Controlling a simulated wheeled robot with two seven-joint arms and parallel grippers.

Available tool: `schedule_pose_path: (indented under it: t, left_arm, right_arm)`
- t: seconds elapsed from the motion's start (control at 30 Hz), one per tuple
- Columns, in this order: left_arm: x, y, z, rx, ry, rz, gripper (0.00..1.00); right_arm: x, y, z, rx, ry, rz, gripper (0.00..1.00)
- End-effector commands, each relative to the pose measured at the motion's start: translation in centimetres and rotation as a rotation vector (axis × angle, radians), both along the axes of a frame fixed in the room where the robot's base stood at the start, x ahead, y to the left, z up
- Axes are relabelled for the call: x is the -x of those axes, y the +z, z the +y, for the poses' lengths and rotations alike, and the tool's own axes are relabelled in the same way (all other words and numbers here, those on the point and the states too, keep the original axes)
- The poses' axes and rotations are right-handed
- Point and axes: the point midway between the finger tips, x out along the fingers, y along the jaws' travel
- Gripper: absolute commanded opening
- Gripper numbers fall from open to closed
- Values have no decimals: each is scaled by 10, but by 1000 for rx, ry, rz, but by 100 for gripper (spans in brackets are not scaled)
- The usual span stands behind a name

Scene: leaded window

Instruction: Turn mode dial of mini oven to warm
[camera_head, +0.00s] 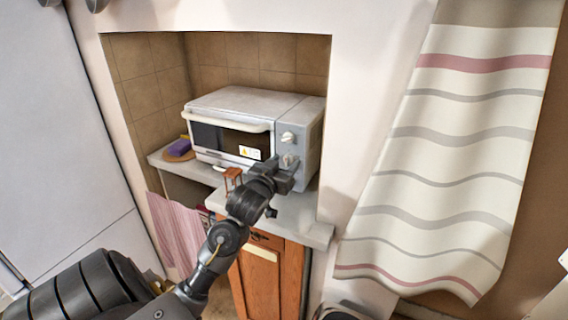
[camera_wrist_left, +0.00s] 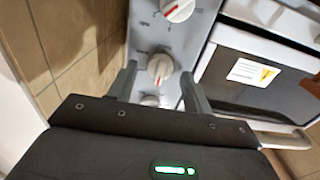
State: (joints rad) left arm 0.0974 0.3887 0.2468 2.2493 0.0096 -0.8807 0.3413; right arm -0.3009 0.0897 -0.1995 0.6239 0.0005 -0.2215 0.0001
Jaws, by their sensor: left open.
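The mini oven (camera_head: 230,105) is a white and grey box standing in a wall niche. Its control panel (camera_wrist_left: 143,38) carries three round white dials in the left wrist view, and I cannot tell by label which is the mode dial. The middle dial (camera_wrist_left: 160,67) has a red pointer mark and sits between the fingers of my open left gripper (camera_wrist_left: 159,73). Contact with it is not clear. Another dial (camera_wrist_left: 178,9) shows beyond the fingertips, and a third (camera_wrist_left: 150,100) is partly hidden by the gripper. In the head view my left gripper (camera_head: 285,172) covers the panel's lower part.
The oven door (camera_head: 228,142) with its handle is closed, left of the panel. A small brown stool-like object (camera_head: 232,177) stands on the counter (camera_head: 300,216) near my wrist. A purple sponge (camera_head: 180,147) lies at the left. A striped curtain (camera_head: 445,150) hangs at the right.

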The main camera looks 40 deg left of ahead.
Motion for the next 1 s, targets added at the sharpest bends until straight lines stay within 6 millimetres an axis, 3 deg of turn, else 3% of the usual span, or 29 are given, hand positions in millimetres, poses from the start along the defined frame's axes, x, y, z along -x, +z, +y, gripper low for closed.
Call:
schedule_pose_path:
  t: [0.27,0.6,1.0]
  left_arm:
    - [-1,0,0,0,0,0,50]
    - [-1,0,0,0,0,0,7]
    - [-1,0,0,-83,0,26,7]
  right_arm:
    - [1,0,15,-18,-5,1,50]
    - [1,0,9,-10,-2,1,50]
    - [2,4,1,-2,0,2,50]
